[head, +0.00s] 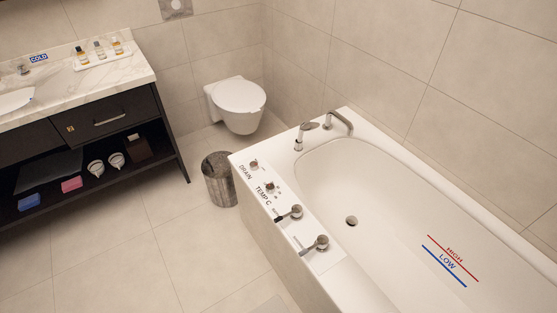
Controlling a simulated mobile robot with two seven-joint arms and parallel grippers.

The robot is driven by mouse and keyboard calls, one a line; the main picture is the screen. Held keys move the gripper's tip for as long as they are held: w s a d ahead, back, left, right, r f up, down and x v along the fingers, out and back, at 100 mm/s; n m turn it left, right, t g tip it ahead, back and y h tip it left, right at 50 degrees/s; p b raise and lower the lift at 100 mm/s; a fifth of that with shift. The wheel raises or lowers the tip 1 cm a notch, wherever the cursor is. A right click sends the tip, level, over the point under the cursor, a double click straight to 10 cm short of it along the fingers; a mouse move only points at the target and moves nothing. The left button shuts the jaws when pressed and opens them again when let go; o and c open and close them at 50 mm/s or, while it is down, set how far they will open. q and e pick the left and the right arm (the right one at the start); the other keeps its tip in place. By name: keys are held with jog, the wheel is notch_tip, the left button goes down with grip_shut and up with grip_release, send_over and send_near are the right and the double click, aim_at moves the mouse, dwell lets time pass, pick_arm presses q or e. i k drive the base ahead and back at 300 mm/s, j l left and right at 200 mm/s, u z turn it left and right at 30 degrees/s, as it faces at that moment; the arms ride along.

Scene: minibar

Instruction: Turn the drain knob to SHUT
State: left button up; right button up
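The drain knob (254,163) is a small round knob at the far end of the control panel on the bathtub's near rim. The word DRAIN is printed beside it. Its pointer and any SHUT marking are too small to read. The bathtub (385,187) is white and looks empty, with a round drain hole (351,221) in its floor. Neither of my grippers shows in the head view.
A TEMP C dial (270,188) and two lever handles (291,213) (318,244) follow along the panel. A spout (339,123) and hand shower (303,134) stand at the tub's far end. A bin (219,180) stands beside the tub. The floor at left is clear.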

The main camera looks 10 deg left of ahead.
aim_at(253, 166)
jog(key=i+j+z, duration=0.2)
jog(key=j+z, duration=0.25)
jog(key=i+j+z, duration=0.1)
jog(key=j+z, duration=0.75)
jog(key=j, duration=0.2)
